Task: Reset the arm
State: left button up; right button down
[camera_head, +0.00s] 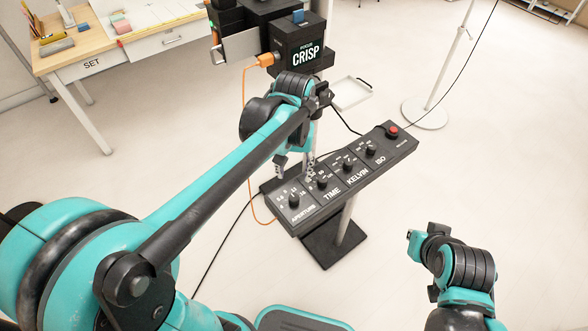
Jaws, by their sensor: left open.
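My left arm reaches from the left across the middle of the head view. Its gripper (296,174) points down over the near-left end of a black control panel (401,154), close to the APERTURE and TIME knobs. The two fingers are spread apart with nothing between them. I cannot tell whether a fingertip touches the panel. My right arm (466,268) is folded at the lower right, to the right of the panel and apart from it. Its small teal end (414,243) shows, but its jaws cannot be made out.
The panel stands on a post with a black base (331,247). Behind it is a black camera box marked CRISP (304,50) with an orange cable (245,110). A wooden table (75,52) is at the upper left. A white stand (425,113) is behind right. The right floor is clear.

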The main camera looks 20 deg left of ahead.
dwell(0.3)
pick_arm(q)
jog(key=s+a+m+t, duration=0.1)
jog(key=s+a+t, duration=0.3)
jog(key=s+t, duration=0.3)
jog(key=s, duration=0.3)
jog(key=shift+a+f, duration=0.3)
jog(key=shift+f, duration=0.1)
dwell(1.2)
